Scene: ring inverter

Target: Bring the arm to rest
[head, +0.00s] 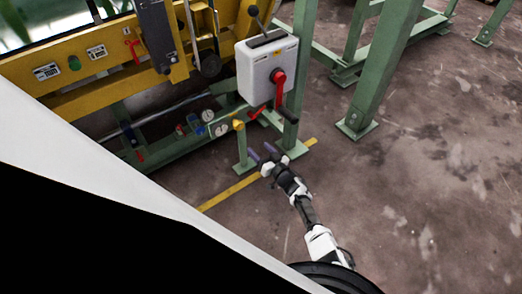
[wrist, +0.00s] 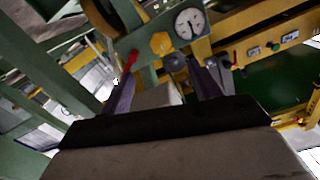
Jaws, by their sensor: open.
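My gripper (head: 262,153) is at the end of my arm in the head view, low in front of the green frame and below the white box with the red handle. In the wrist view its two purple-grey fingers (wrist: 165,88) stand apart, and nothing is held between them. My arm reaches up from the bottom of the head view, with its white and black links clear of the floor. Whether the fingertips touch anything cannot be told.
A white box (head: 257,68) with a red rotary handle (head: 278,82) is mounted on the green frame (head: 299,75). Yellow beams (head: 95,70) and gauges (head: 207,115) are at left. A round gauge (wrist: 189,23) shows in the wrist view. Open floor (head: 430,200) lies to the right.

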